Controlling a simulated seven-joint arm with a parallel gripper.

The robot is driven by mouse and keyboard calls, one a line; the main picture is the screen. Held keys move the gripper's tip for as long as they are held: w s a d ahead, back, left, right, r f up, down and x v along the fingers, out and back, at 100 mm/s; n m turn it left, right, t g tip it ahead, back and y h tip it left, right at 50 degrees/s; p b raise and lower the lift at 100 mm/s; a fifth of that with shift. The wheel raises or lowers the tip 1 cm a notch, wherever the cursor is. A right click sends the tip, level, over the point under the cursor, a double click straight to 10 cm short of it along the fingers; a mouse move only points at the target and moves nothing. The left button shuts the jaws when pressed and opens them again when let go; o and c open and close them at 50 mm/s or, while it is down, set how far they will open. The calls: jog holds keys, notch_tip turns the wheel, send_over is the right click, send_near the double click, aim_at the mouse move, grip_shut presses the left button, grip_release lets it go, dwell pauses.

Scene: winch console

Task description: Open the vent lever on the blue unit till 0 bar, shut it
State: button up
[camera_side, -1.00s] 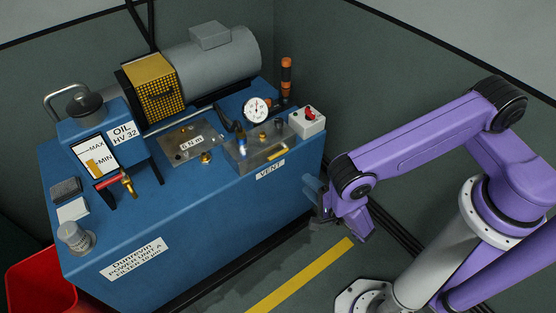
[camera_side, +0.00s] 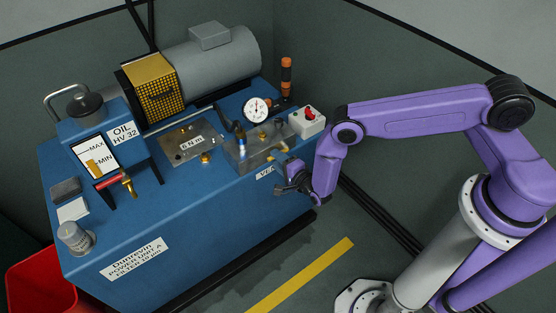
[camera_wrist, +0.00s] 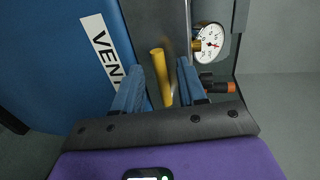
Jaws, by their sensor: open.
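The blue unit (camera_side: 215,225) stands at the left with a metal valve block at its right end. The yellow vent lever (camera_wrist: 157,64) shows in the wrist view, pointing between my two blue fingers. My gripper (camera_wrist: 160,85) is open, with a finger on each side of the lever; I cannot tell if either touches it. In the side view my gripper (camera_side: 284,172) is at the block's front edge above the VENT label (camera_wrist: 102,50), partly covering it. The pressure gauge (camera_side: 256,110) has a white dial and red needle; it also shows in the wrist view (camera_wrist: 211,44), its reading too small to tell.
A white box with a red switch (camera_side: 308,120) is close right of the block. An orange-black handle (camera_side: 286,78) stands behind. A brass-tipped red lever (camera_side: 115,182) is at the left. The floor in front of the unit is clear.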

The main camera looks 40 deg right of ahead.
jog(key=shift+w+f, duration=0.1)
jog(key=shift+w, duration=0.2)
jog(key=shift+c, duration=0.3)
grip_shut()
